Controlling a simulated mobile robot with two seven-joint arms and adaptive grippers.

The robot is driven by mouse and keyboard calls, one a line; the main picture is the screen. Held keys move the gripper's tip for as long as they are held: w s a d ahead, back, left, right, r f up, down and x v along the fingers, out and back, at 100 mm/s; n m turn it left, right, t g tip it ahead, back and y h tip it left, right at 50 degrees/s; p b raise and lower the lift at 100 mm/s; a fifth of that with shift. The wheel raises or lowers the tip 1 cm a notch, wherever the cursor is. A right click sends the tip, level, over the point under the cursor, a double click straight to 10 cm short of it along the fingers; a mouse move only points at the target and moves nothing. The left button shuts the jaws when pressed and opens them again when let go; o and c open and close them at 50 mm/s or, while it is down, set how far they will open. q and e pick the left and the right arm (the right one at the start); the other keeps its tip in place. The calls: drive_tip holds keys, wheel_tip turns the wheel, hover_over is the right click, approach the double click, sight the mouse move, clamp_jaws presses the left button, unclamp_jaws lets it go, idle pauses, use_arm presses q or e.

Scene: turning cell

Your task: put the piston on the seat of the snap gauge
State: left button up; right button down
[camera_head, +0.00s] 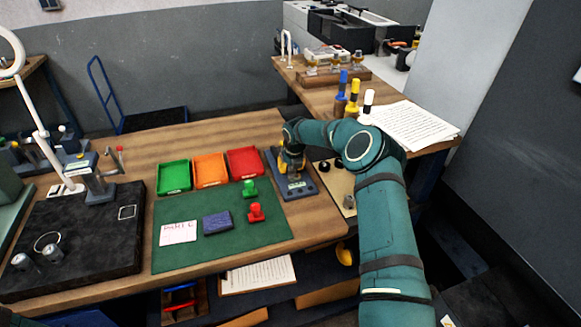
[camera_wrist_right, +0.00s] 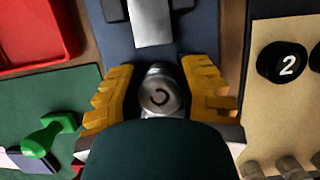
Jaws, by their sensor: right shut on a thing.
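The piston (camera_wrist_right: 157,92) is a short metal cylinder with a curved mark on its round top. In the right wrist view it is between the yellow fingers of my right gripper (camera_wrist_right: 159,103), which is shut on it. What looks like the snap gauge is a blue-grey device (camera_head: 297,187) on the bench, with a bright metal block (camera_wrist_right: 150,20) in the wrist view. My right gripper (camera_head: 290,166) is over its back part in the head view. The seat is hidden, and I cannot tell whether the piston touches it. My left gripper is not in view.
Green (camera_head: 173,177), orange (camera_head: 209,170) and red (camera_head: 245,162) trays stand left of the device. A green mat (camera_head: 185,256) holds a card, a blue block and two small knobbed pieces. A beige board (camera_head: 341,188) with black discs lies to the right. A dark plate (camera_head: 95,262) is far left.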

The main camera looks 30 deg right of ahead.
sight(294, 174)
drive_tip(key=shift+f, duration=0.15)
drive_tip(key=c, duration=0.7)
unclamp_jaws()
drive_tip(key=shift+r, duration=0.3)
drive_tip(key=v, duration=1.1)
drive_tip(key=shift+r, duration=0.4)
drive_tip(key=shift+s, duration=0.2)
